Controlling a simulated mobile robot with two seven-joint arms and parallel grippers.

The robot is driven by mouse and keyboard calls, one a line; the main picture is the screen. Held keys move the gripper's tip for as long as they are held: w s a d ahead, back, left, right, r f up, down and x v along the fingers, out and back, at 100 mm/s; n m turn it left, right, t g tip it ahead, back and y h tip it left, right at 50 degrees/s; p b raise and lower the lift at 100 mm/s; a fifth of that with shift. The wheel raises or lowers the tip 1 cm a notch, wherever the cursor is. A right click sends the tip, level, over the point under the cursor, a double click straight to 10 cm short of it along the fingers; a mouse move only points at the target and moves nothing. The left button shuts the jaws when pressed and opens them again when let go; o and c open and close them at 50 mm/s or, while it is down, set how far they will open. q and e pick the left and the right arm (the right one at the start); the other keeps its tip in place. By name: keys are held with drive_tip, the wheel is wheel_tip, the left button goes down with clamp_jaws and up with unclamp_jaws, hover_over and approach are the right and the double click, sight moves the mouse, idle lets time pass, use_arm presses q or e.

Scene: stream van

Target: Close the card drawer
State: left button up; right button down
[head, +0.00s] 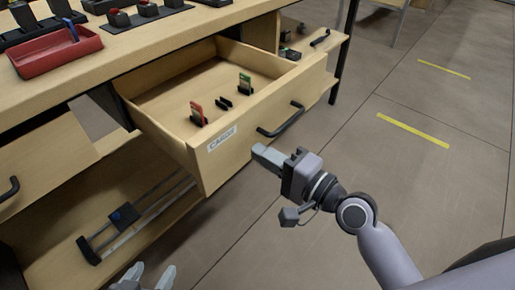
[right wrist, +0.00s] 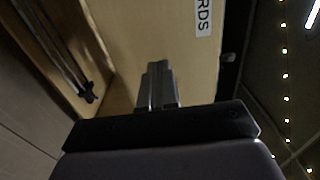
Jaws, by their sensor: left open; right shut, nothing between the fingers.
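The card drawer (head: 228,150) is pulled out of the wooden desk, with a label reading CARDS and a black bar handle (head: 281,122) on its front. A red card and a green card stand in small black holders inside it. My right gripper (head: 258,151) is shut and empty, its fingertips close to the drawer front below the handle; I cannot tell whether they touch. In the right wrist view the shut fingers (right wrist: 159,75) point at the drawer front (right wrist: 145,35) beside the label. My left gripper (head: 150,275) is open at the bottom edge, away from the drawer.
A red tray (head: 55,52) and black racks lie on the desk top (head: 150,50). Another drawer (head: 42,165) is at the left. A lower shelf (head: 175,215) holds a metal rail with black ends. The floor at the right is clear.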

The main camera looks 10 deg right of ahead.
drive_tip(key=shift+x, duration=0.8)
drive_tip(key=shift+w+a, duration=0.1)
drive_tip(key=shift+w, duration=0.05)
use_arm(q)
drive_tip(key=shift+d, duration=0.1)
